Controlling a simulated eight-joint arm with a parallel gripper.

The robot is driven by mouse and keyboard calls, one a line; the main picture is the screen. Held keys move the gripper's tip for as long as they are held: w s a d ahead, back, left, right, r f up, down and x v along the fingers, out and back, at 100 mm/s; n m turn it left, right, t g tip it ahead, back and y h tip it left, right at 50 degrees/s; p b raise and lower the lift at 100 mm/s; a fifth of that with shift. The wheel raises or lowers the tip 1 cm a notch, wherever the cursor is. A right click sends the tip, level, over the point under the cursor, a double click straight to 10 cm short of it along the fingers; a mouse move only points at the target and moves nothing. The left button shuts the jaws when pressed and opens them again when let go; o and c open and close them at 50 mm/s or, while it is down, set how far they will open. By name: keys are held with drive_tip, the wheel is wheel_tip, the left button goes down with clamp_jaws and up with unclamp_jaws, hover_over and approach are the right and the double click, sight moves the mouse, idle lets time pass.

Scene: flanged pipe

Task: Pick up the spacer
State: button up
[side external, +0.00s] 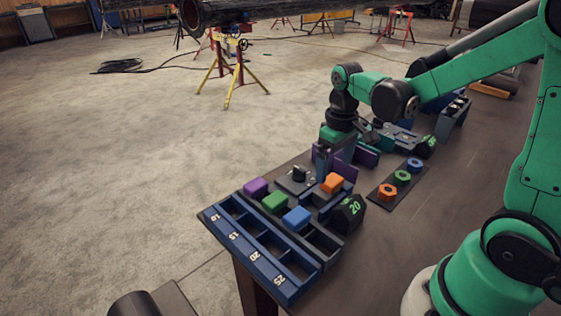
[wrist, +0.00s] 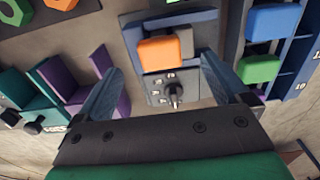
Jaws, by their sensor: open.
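Several coloured blocks are in view, and I cannot tell which is the spacer. An orange block (side external: 333,182) sits on a blue-grey fixture; it also shows in the wrist view (wrist: 160,53). Beside it is a grey plate with a dark knob (wrist: 175,95). Purple (side external: 255,188), green (side external: 274,201) and blue (side external: 296,217) blocks rest along the labelled rack. My gripper (wrist: 160,72) is open and empty, pointing down near the orange block. In the wrist view its fingers lie either side of the knob plate and the block's near end. The exact height gap is unclear.
The blue rack (side external: 237,243) has numbered compartments at the table's near corner. Purple upright plates (wrist: 103,65) stand close left of my fingers. A board holds coloured nuts (side external: 388,190); bare table lies right of it.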

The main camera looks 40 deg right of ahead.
sight(333, 179)
drive_tip(key=shift+f, duration=1.6)
clamp_jaws()
drive_tip(key=shift+r, duration=0.15)
wheel_tip(333, 179, up, 26)
idle(0.3)
